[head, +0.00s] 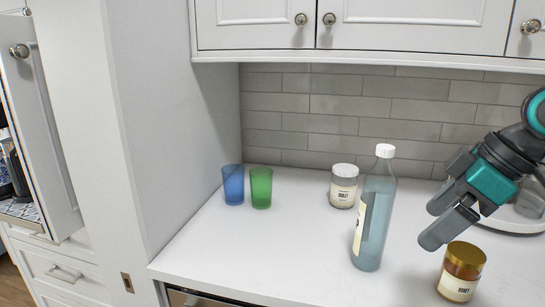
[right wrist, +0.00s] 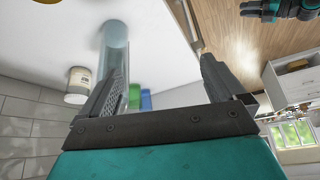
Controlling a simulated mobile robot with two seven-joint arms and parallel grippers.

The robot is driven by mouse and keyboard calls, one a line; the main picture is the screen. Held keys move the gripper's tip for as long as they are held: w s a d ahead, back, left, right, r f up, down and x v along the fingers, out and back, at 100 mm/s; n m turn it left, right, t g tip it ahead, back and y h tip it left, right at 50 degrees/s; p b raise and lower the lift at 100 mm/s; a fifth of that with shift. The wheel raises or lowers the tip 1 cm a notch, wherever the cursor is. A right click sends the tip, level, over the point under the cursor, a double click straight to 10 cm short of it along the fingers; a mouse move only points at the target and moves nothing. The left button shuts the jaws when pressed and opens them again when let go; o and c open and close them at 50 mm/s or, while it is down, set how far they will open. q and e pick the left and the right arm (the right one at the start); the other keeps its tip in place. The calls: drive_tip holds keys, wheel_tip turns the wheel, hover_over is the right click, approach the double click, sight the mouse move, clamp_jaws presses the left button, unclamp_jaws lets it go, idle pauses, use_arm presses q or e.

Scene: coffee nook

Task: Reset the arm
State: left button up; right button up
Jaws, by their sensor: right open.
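My right gripper (head: 435,221) comes in from the right over the counter. Its two fingers are apart with nothing between them, and it also shows open in the right wrist view (right wrist: 162,66). In the head view it is right of the clear bluish bottle (head: 377,225) and above the jar with the gold lid (head: 463,272). The bottle stands upright with a white cap; in the right wrist view it shows behind one finger (right wrist: 115,45). A teal and dark part of my other arm (right wrist: 283,9) shows at the top right there; its jaws cannot be made out.
A blue cup (head: 233,185) and a green cup (head: 261,188) stand at the counter's left. A white-lidded jar (head: 343,187) stands near the tiled wall. A pale round-edged object (head: 527,205) is partly behind my arm. Cabinets (head: 410,22) hang above. The front-left counter is clear.

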drive_tip(key=s+a+f+m, duration=0.1)
drive_tip(key=s+a+f, duration=0.25)
drive_tip(key=f, duration=0.65)
drive_tip(key=s+a+f+m, duration=0.2)
drive_tip(key=a+f, duration=0.2)
drive_tip(key=f, duration=0.7)
drive_tip(key=s+d+f+m+h, duration=0.1)
drive_tip(key=s+f+m+h, duration=0.15)
drive_tip(key=s+f, duration=0.4)
drive_tip(key=s+d+f+m+h, duration=0.2)
drive_tip(key=s+f+m, duration=0.15)
drive_tip(key=s, duration=0.65)
drive_tip(key=w+a+f+t+y, duration=0.2)
drive_tip(key=w+a+f+t, duration=0.1)
drive_tip(key=w+f+t, duration=0.4)
drive_tip(key=shift+w+f+n+t, duration=0.3)
drive_tip(key=shift+w+f, duration=0.2)
drive_tip(key=shift+f, duration=0.15)
